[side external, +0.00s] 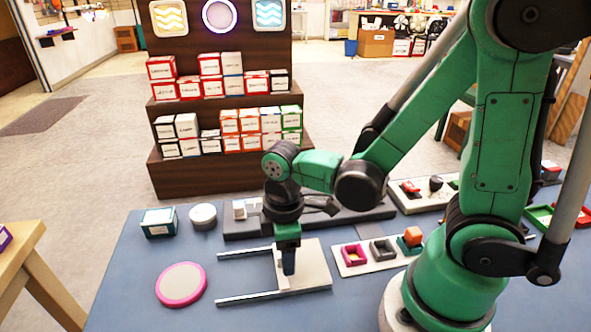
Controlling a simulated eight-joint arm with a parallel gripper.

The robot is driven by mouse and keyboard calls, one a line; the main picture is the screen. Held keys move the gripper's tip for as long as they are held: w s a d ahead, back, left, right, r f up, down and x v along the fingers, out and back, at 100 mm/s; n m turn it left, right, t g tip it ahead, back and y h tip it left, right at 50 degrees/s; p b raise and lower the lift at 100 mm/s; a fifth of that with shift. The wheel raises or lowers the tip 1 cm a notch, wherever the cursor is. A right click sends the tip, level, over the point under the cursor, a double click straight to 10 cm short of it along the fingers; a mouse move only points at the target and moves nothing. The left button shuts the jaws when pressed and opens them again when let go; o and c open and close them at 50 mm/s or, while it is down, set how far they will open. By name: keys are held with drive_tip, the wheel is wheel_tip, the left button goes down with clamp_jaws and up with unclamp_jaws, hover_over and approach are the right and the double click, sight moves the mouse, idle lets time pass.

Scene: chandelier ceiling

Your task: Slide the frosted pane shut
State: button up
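A pale, off-white pane (315,264) lies flat at the right end of two parallel light rails (245,297) on the blue table. The rails extend left from it, and the blue table top shows between them. I take this to be the frosted pane; no frosting can be made out at this size. My gripper (288,265) points straight down at the left part of the pane, its dark tip at or just above it. Whether the tip touches the pane or a handle cannot be told. The fingers appear as one dark shape, so their opening is unclear.
A pink-rimmed disc (181,285) lies left of the rails. A teal-and-white box (158,223) and a round tin (203,216) stand behind it. A long grey tray (240,229) lies behind the rails. A white board (347,268) with small coloured blocks sits to the right.

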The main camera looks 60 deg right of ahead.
drive_tip(key=shift+r, duration=2.8)
drive_tip(key=shift+r, duration=0.15)
wheel_tip(320, 180, up, 5)
drive_tip(key=shift+f, duration=0.15)
clamp_jaws()
